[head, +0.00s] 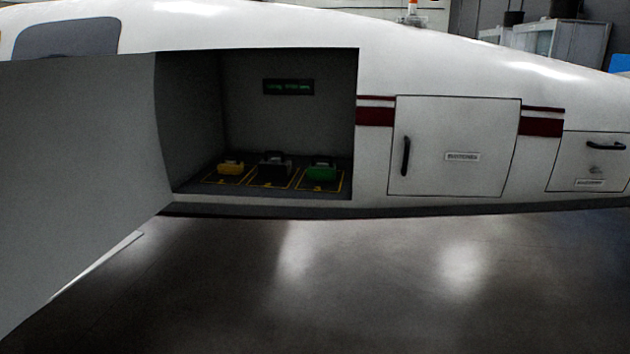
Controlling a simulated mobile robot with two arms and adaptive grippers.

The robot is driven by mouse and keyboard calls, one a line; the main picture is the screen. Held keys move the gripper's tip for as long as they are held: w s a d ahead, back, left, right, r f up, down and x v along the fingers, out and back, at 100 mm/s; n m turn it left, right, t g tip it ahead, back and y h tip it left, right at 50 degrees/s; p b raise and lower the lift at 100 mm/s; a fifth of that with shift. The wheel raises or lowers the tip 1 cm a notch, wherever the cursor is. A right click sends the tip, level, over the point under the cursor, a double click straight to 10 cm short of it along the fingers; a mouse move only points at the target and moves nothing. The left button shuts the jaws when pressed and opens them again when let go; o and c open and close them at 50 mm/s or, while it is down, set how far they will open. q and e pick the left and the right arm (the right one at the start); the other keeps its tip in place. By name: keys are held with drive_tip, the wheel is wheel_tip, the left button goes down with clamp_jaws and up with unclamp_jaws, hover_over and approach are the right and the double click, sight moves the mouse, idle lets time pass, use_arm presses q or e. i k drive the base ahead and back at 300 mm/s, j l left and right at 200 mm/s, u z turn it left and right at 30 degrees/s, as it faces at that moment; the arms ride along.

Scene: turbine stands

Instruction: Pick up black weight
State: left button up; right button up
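The black weight (275,166) stands in the middle of the open compartment's floor, inside a yellow-outlined area. A yellow weight (231,168) is to its left and a green weight (322,170) to its right, each in its own outlined area. The black weight looks dark against the dim compartment, so its details are hard to make out. Neither of my grippers shows in the head view.
The open compartment (292,128) is in a white fuselage, with a small green-lit display (288,87) on its back wall. A large open door panel (80,170) fills the left side. A closed hatch (458,146) is to the right. The grey floor (350,285) in front is clear.

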sight(274, 168)
drive_tip(key=i+j+z, duration=0.2)
drive_tip(key=i, duration=0.3)
drive_tip(key=i+j+z, duration=0.15)
drive_tip(key=i, duration=0.3)
drive_tip(key=i+j+z, duration=0.2)
drive_tip(key=i, duration=0.25)
